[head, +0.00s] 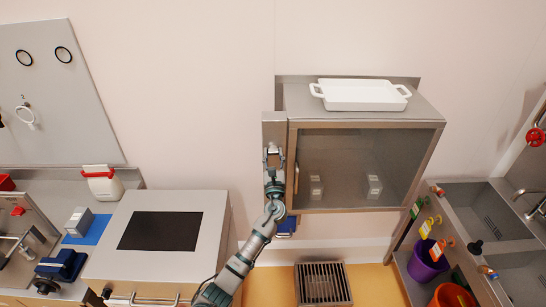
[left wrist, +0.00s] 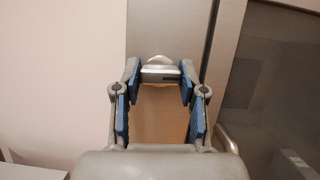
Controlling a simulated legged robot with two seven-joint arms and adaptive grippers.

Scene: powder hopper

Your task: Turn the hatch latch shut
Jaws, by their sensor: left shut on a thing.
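The hatch latch is a small metal handle with a rounded base (left wrist: 159,62) on a grey vertical panel in the left wrist view. In the head view the panel (head: 273,124) runs up the left side of a wall cabinet with a glazed front (head: 340,160). My left gripper (head: 273,150) is at this panel, reaching up from below. In the left wrist view its blue-padded fingers (left wrist: 160,78) are shut on the latch handle, one on each side. The handle lies about level across the picture there. In the head view the gripper mostly hides the latch. My right gripper is not in view.
A white dish (head: 360,95) sits on the cabinet top, and two pale blocks show behind the glass. A cabinet handle (head: 296,178) is just right of my gripper. A grey box with a dark window (head: 160,231) stands at lower left. A sink (head: 480,225) is at right.

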